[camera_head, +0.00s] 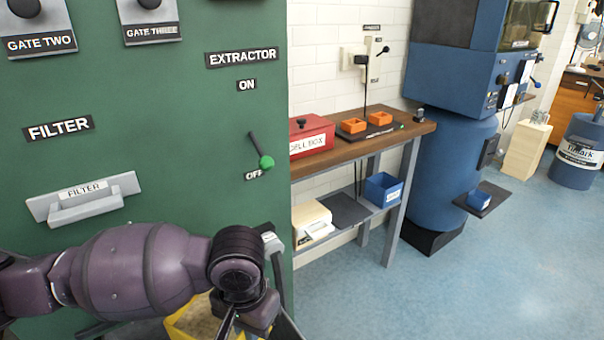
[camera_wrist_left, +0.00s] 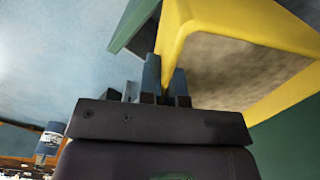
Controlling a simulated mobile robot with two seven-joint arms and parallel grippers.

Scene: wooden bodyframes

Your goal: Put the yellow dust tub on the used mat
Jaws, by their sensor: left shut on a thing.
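The yellow dust tub (camera_head: 180,330) is at the bottom of the head view, partly hidden behind my left arm and cut off by the frame edge. Grey-brown dust shows inside it. In the left wrist view the tub's yellow wall (camera_wrist_left: 190,22) fills the upper right. My left gripper (camera_wrist_left: 166,88) is shut on the tub's rim; in the head view its fingertips are hard to make out. A dark grey mat (camera_head: 349,209) lies on the bench's lower shelf; I cannot read a label that marks it as the used mat. My right gripper is not in view.
A green extractor cabinet (camera_head: 170,110) stands close on the left. On the bench (camera_head: 415,131) are a red cell box (camera_head: 312,137) and orange trays on a dark mat. The lower shelf holds a pale box (camera_head: 312,222) and a blue bin (camera_head: 383,190).

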